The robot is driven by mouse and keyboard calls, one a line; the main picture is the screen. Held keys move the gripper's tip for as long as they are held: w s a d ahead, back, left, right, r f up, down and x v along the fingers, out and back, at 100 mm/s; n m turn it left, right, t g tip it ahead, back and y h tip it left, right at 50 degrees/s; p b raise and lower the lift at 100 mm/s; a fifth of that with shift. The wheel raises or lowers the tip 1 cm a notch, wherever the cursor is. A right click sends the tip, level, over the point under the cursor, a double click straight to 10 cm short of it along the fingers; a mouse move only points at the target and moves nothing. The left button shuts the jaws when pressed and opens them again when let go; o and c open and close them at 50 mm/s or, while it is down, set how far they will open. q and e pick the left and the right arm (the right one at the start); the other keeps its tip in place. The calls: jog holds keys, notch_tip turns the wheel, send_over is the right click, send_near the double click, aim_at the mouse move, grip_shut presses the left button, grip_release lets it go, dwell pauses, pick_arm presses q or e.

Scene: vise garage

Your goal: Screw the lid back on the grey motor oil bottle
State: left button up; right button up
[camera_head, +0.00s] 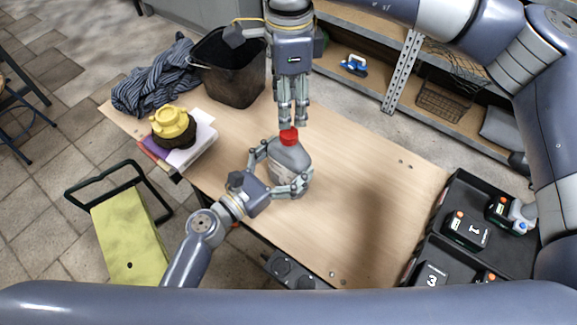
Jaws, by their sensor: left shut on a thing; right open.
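The grey motor oil bottle (289,164) stands on the wooden workbench, near its middle. A red lid (289,137) sits at the top of the bottle; I cannot tell whether it is threaded on. My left gripper (279,175) is shut around the bottle's body, one finger on each side. My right gripper (292,117) points down from above, directly over the red lid. Its fingers are open, with the tips just above or at the lid; I cannot tell whether they touch it.
A dark bin (229,84), a striped cloth (157,77) and a yellow object (173,123) by some books (196,147) are at the back left. A black tray (463,190) with numbered boxes is at the right. The workbench (375,180) is clear right of the bottle.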

aim_at(289, 132)
notch_tip(289, 132, down, 8)
jog(key=shift+r, duration=0.15)
dwell(0.4)
jog(key=c, duration=1.1)
jog(key=shift+c, duration=0.2)
jog(key=o, duration=1.3)
jog(key=shift+c, duration=0.2)
notch_tip(289, 132, up, 12)
